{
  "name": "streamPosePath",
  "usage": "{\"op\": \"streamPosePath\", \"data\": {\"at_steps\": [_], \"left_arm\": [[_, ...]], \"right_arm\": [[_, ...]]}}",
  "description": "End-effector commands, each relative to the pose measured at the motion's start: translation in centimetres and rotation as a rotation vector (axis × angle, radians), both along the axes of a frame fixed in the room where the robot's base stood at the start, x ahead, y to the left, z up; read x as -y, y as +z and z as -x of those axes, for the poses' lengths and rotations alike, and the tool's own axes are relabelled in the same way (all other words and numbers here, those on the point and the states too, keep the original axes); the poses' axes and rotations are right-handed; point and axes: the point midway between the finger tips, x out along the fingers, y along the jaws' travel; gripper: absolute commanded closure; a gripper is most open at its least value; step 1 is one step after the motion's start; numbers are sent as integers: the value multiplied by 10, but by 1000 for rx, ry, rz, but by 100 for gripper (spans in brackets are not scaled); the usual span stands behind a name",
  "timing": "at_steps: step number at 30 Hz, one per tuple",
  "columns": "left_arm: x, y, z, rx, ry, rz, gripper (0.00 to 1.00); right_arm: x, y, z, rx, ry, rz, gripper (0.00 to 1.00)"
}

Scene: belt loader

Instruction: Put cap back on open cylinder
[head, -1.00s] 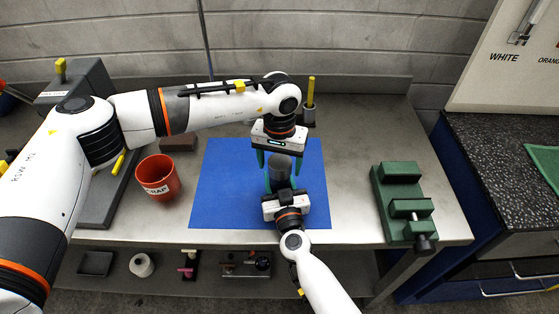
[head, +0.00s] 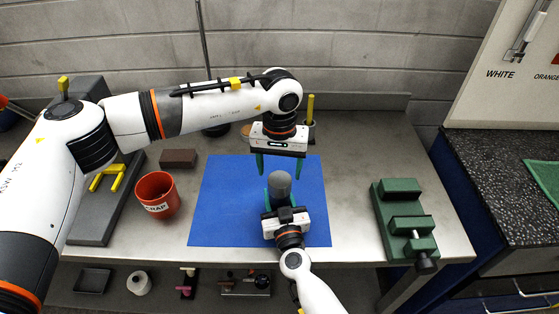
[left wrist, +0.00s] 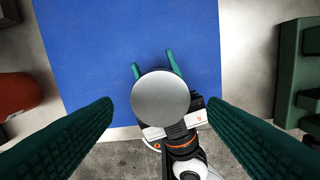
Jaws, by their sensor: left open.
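The grey cylinder (head: 279,187) stands upright above the blue mat, between the green fingers of my right gripper (head: 281,198), which is shut on it. In the left wrist view its top (left wrist: 160,97) is a flat, closed silver disc with no opening visible. I cannot make out a seam between a cap and the body, and no separate cap shows. My left gripper (head: 279,170) is open and empty, pointing down just above and behind the cylinder's top in the head view, apart from it. Its fingers frame the disc in the left wrist view.
The blue mat (head: 225,205) lies on the steel bench. A red scrap pot (head: 157,196) and a brown block (head: 179,158) are on the left. A green vise (head: 404,220) is on the right. A yellow-handled item (head: 310,118) stands behind my left gripper.

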Motion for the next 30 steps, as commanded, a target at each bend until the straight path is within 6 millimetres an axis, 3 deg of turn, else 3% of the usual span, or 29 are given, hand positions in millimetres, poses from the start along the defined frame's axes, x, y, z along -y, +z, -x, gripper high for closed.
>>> {"op": "streamPosePath", "data": {"at_steps": [30], "left_arm": [[1, 25, -1, 0, 2178, -1, 33]], "right_arm": [[0, -2, 1, -3, 0, 2, 100]]}}
